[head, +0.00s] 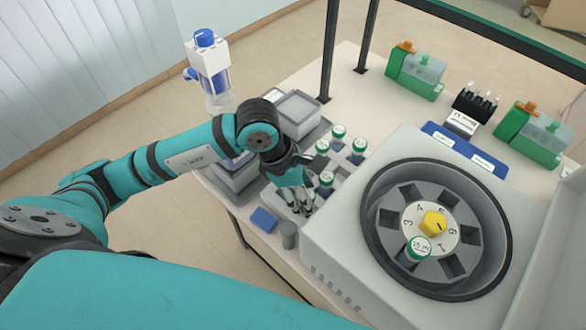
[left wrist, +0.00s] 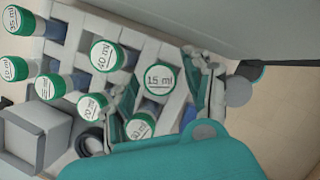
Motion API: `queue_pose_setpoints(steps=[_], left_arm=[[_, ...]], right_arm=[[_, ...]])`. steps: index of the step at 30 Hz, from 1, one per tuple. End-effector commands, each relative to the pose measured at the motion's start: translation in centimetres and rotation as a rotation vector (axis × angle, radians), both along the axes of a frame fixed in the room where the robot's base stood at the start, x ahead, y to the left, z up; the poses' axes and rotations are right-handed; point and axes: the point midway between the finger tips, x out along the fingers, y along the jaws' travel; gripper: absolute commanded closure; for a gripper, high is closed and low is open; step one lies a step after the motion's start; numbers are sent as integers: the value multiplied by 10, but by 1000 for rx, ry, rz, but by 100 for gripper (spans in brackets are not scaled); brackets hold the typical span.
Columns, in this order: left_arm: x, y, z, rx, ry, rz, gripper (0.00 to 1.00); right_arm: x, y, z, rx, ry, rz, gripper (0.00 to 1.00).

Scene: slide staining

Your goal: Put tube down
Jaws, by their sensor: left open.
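A white tube rack (left wrist: 178,52) holds several green-capped tubes, also seen in the head view (head: 337,131). My left gripper (head: 299,203) is low over the rack's near end. In the left wrist view its two fingers (left wrist: 162,88) are apart, one on each side of a tube labelled "15 ml" (left wrist: 160,78). That tube appears to stand in a rack slot; its lower part is hidden, and I cannot tell whether a finger touches it. Tubes labelled "40 ml" (left wrist: 104,56) and others stand close by. My right gripper is not in view.
A centrifuge (head: 330,228) with one capped tube (head: 419,247) in its rotor stands right beside the rack. A blue block (head: 264,219) and a grey cylinder (head: 289,235) lie near the table edge.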

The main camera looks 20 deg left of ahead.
Motion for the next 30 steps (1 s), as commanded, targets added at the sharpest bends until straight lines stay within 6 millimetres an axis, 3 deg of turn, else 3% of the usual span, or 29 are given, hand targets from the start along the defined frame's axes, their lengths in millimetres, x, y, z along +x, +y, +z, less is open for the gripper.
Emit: queue_pose_setpoints(steps=[9,15,30], left_arm=[[-6,28,65,3,-10,2,49],[-10,38,92,3,-6,2,49],[-13,41,101,2,-3,-1,49]], right_arm=[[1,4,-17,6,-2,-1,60],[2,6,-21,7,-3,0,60],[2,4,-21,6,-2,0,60]])
